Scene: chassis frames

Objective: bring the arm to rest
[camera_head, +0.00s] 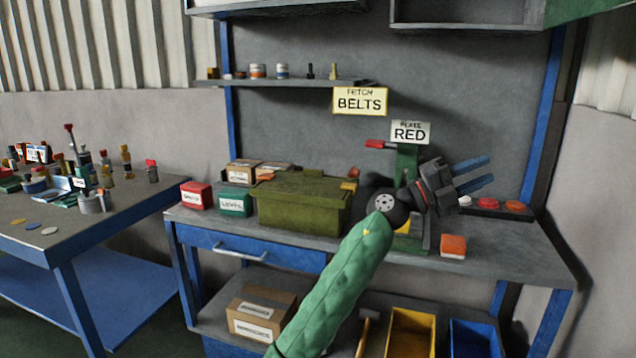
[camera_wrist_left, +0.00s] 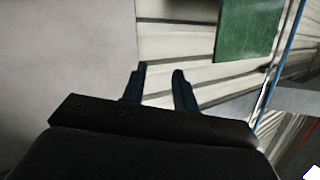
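My left arm, in a green sleeve, rises from the bottom middle of the head view. My left gripper (camera_head: 489,169) is held in the air in front of the workbench's back panel, its two blue fingers pointing right. The fingers are apart with nothing between them. The left wrist view shows the same open, empty gripper (camera_wrist_left: 159,77) against a pale ribbed wall. My right gripper is in neither view.
The workbench (camera_head: 535,254) carries an olive crate (camera_head: 300,204), a red box (camera_head: 196,195), a teal box (camera_head: 236,201) and an orange block (camera_head: 453,246). A green stand (camera_head: 407,163) is partly hidden behind my wrist. A cluttered side table (camera_head: 75,232) stands left.

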